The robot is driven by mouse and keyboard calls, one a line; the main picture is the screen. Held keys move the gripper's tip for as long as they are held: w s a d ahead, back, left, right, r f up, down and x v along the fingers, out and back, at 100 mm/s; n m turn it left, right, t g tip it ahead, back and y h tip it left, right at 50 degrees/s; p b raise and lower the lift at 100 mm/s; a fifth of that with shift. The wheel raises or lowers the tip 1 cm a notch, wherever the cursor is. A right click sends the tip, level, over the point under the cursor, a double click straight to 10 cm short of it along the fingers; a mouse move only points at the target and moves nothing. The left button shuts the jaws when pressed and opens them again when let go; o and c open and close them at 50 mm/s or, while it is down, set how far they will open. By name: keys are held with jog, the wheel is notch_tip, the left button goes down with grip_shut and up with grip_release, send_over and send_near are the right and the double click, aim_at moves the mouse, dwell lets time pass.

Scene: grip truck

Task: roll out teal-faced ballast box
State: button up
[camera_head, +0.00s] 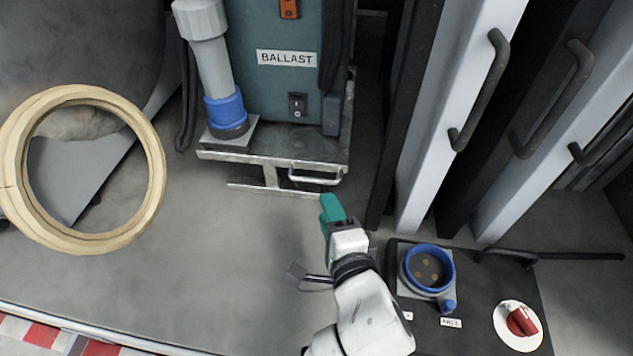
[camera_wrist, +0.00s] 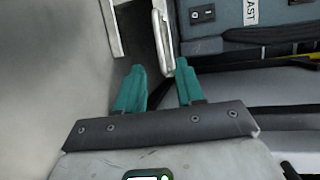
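The teal-faced ballast box (camera_head: 262,85) stands upright at the top of the head view, with a BALLAST label and a black switch on its face. It sits on a low metal base (camera_head: 270,150) with a pale bar handle (camera_head: 318,179) at its front right. My gripper (camera_head: 332,208) has teal fingers and is just below this handle in the head view. In the wrist view my gripper (camera_wrist: 160,65) is open, its two fingers apart with nothing between them. The handle (camera_wrist: 163,42) shows just beyond the gap. The box face (camera_wrist: 222,18) is at the upper right.
A grey column with a blue plug (camera_head: 226,110) stands left of the box. A large pale ring (camera_head: 153,170) is at far left. Tall panels with dark handles (camera_head: 480,90) rise at right. A dark unit (camera_head: 475,330) with a blue socket and red switch is at lower right. The floor (camera_head: 200,260) left of my arm is clear.

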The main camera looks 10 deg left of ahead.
aim_at(316, 182)
jog(key=p+x, duration=0.1)
jog(key=x, duration=0.7)
jog(key=shift+w+a+f+p, duration=0.1)
jog(key=shift+w+a+p, duration=0.05)
jog(key=shift+w+p, duration=0.15)
grip_shut()
dwell(0.3)
